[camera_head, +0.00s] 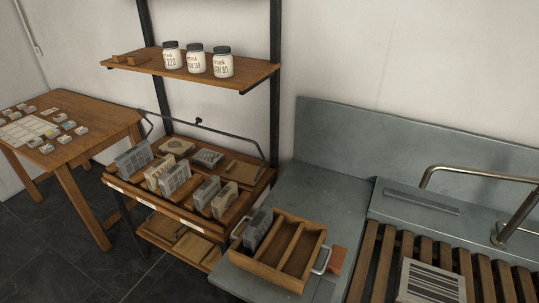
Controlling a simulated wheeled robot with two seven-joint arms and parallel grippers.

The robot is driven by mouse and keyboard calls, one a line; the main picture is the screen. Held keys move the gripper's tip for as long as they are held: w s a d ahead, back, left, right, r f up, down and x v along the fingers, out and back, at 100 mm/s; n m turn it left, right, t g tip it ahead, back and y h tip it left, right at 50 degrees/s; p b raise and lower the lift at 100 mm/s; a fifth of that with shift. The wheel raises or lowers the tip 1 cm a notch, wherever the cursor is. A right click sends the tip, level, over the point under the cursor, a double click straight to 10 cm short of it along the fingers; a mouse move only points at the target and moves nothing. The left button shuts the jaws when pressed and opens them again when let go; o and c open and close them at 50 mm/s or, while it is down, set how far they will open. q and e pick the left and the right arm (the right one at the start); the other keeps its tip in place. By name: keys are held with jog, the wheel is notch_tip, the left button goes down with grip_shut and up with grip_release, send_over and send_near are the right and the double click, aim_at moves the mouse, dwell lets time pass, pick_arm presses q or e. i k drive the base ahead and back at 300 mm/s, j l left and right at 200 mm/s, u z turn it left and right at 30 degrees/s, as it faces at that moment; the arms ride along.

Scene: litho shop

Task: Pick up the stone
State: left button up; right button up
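Several stones stand in view. A grey upright slab-like stone (256,230) sits in the left compartment of a wooden tray (292,279) with metal handles. Its other compartments look empty. A pale slab with dark stripes (428,285) lies on the wooden slats at the lower right, cut by the picture's edge. More grey and beige stones stand upright on the wooden rack shelf, among them a grey one (133,157) and a beige one (225,200). Others lie flat behind them, such as a pale one (177,146). Neither of my grippers is in view.
The tray rests on a grey metal counter (320,195) beside the slatted sink (385,250) with a bent metal pipe (480,172). Three labelled jars (196,59) stand on the upper shelf. A wooden table (85,110) with small items is at left. The counter behind the tray is clear.

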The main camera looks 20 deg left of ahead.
aim_at(220, 204)
jog(key=z, duration=0.25)
jog(key=j+z, duration=0.5)
jog(key=j, duration=0.2)
jog(key=j+z, duration=0.5)
jog(key=j, duration=0.25)
